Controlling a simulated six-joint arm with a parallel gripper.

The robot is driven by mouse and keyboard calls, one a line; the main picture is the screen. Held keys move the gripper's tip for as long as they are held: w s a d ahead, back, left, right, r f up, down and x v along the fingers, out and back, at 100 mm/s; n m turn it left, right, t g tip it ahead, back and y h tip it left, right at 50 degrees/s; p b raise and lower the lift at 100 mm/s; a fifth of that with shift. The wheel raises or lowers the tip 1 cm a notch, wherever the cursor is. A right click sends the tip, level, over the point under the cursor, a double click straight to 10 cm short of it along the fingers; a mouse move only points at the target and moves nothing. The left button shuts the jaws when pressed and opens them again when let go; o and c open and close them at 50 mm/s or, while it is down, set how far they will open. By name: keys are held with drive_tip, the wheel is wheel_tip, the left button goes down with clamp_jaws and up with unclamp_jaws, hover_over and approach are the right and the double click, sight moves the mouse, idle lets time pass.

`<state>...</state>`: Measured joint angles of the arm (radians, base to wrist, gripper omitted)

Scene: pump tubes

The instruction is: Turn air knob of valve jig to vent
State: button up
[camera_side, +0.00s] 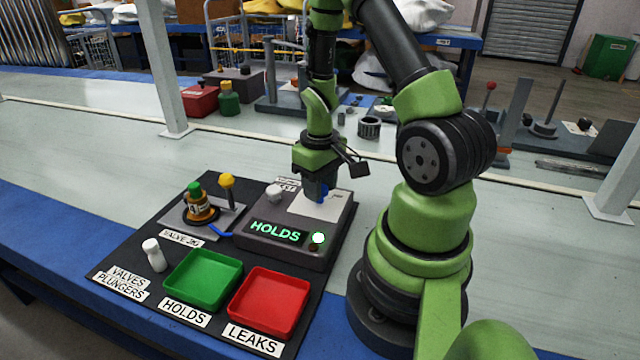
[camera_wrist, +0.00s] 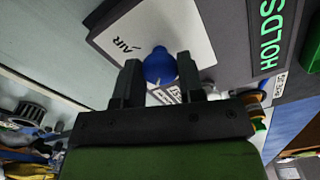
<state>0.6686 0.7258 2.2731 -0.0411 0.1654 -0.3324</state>
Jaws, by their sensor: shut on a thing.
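A blue knob (camera_wrist: 159,64) sits on a white plate marked AIR on top of the grey test box (camera_side: 275,238). My gripper (camera_side: 321,194) points down over that plate, and its fingers (camera_wrist: 159,76) stand on either side of the knob, shut on it. In the side view only a little of the blue knob shows by the fingertips. The knob's exact pointing is hard to tell. The valve jig (camera_side: 205,229), left of the box, holds an orange-brown valve (camera_side: 200,207) with a green top, beside a yellow-topped post (camera_side: 227,182). The box display reads HOLDS in green, with a lit lamp (camera_side: 318,238).
A white knob (camera_side: 273,192) stands on the box's left top. In front are an empty green tray (camera_side: 203,280), an empty red tray (camera_side: 268,303) and a white plunger (camera_side: 154,255) on the dark mat. The pale bench to the left is clear.

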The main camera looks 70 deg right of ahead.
drive_tip(key=o, duration=0.9)
wheel_tip(320, 180, up, 10)
idle(0.6)
drive_tip(key=s+a+r+t, duration=0.1)
drive_tip(key=a+r+t, duration=0.1)
drive_tip(key=a+r, duration=0.3)
drive_tip(key=s+a+r+t+y, duration=0.1)
drive_tip(key=s+a+r+t, duration=0.1)
drive_tip(key=a+r, duration=0.2)
drive_tip(key=s+a+r+t+y, duration=0.1)
drive_tip(key=a+r+t, duration=0.2)
drive_tip(key=a+r, duration=0.2)
drive_tip(key=shift+s+a+r, duration=0.2)
drive_tip(key=shift+a, duration=0.75)
drive_tip(key=shift+s+a+r, duration=0.15)
drive_tip(key=shift+a, duration=0.75)
